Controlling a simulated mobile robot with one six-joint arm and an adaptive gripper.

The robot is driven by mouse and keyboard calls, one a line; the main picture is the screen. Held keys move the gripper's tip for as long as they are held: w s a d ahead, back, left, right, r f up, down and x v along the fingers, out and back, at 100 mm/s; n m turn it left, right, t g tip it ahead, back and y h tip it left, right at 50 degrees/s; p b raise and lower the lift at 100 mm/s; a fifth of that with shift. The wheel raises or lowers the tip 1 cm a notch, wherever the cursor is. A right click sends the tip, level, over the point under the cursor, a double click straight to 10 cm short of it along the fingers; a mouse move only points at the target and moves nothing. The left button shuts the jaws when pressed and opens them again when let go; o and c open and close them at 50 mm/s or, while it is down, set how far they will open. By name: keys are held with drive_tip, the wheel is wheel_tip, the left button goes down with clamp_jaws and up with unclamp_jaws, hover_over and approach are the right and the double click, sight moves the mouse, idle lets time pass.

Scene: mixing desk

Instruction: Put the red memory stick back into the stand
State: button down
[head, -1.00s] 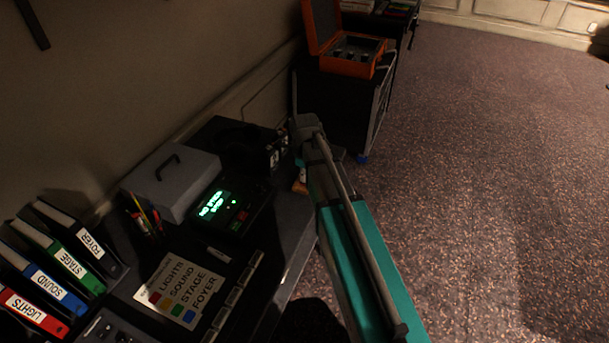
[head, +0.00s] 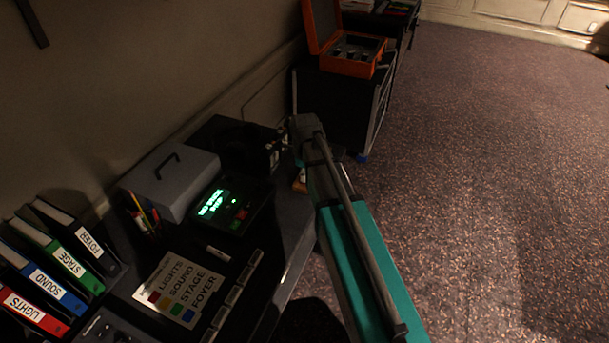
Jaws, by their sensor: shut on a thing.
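My gripper (head: 283,143) is at the far end of the dark desk, at the tip of my arm. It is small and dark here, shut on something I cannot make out. I cannot pick out the red memory stick; my wrist and the shadow may hide it. Small dark pieces with pale labels (head: 272,158) stand right beside the gripper, partly covered by it. They may belong to the stand, but I cannot tell. A black device (head: 246,212) with a lit green display sits nearer on the desk; its text is too blurred to read surely.
A grey box (head: 170,182), pencils (head: 142,212), labelled binders (head: 58,262) and a colour-key card (head: 172,290) occupy the desk's left and front. An open orange case (head: 345,62) sits on a black cabinet (head: 335,105) beyond. Carpet (head: 490,180) at right is clear.

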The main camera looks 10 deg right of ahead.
drive_tip(key=shift+f, duration=0.35)
drive_tip(key=c, duration=0.7)
unclamp_jaws()
drive_tip(key=shift+r, duration=0.25)
